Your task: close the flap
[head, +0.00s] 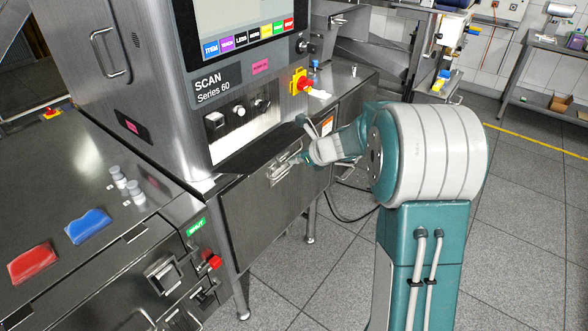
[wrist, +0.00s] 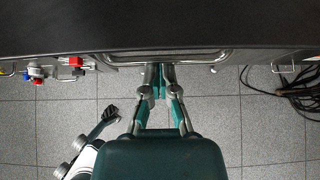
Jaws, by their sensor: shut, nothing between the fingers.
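The flap appears to be the grey metal panel (head: 250,200) on the front of the scanner, below its knobs, with a metal bar handle (head: 280,172). I cannot tell for sure how far it is open; a dark surface (head: 262,146) lies just behind its top edge. In the wrist view the bar handle (wrist: 205,60) runs across under a dark edge. My gripper (head: 300,158) is at the right end of this handle in the head view. In the wrist view my gripper (wrist: 158,72) has its fingers together and empty, tips at the handle; contact is unclear.
The scanner (head: 230,90) rises behind the flap, with a red emergency button (head: 303,82) at its right. A table at left holds a red pad (head: 32,265) and a blue pad (head: 88,227). A black cable (head: 350,215) lies on the floor. The floor in front is otherwise clear.

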